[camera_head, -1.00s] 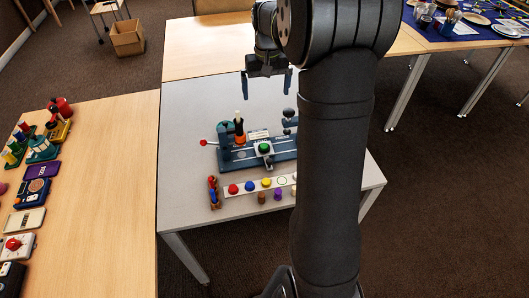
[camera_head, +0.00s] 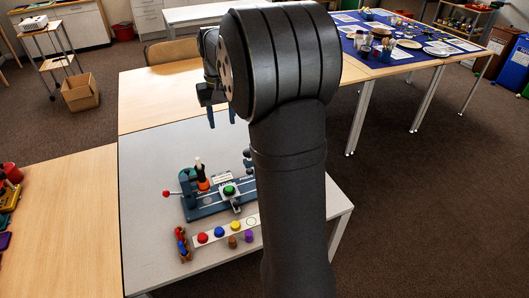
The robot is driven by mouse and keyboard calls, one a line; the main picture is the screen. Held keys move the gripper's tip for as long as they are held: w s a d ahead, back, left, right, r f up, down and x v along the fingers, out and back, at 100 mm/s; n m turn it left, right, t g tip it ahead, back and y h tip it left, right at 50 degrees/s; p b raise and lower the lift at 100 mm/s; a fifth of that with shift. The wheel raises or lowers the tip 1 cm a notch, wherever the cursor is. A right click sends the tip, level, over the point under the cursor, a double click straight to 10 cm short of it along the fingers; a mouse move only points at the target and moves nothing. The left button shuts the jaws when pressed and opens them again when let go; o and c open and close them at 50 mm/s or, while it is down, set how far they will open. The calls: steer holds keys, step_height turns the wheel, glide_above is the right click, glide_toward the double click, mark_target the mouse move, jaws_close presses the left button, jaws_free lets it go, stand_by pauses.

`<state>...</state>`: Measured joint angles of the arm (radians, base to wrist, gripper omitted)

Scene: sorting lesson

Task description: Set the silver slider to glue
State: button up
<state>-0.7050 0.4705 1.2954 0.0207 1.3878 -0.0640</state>
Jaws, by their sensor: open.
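A blue device (camera_head: 205,208) stands on the grey table. The label lettering is too small to read. My gripper (camera_head: 222,116) is open and empty, pointing down above and beyond the device. My arm hides the device's right end.
A white strip (camera_head: 212,242) with coloured knobs lies in front of the device, and a small brown rack (camera_head: 183,244) stands at its left end. The grey table (camera_head: 150,230) is clear at left and behind the device. A wooden table (camera_head: 60,225) adjoins at left.

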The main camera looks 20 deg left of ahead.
mark_target(236, 203)
steer(key=s+d+f+m, duration=0.1)
steer(key=f+m, duration=0.2)
steer(key=f, duration=0.7)
steer(key=s+d+f+m, duration=0.1)
steer(key=s+f+m, duration=0.1)
steer(key=f, duration=0.8)
steer(key=s+d+f+m, duration=0.1)
steer(key=d+f+m, duration=0.1)
steer(key=f, duration=0.7)
steer(key=shift+s+f+m, duration=0.35)
steer(key=shift+f+m, duration=0.05)
steer(key=shift+m, duration=0.5)
jaws_close()
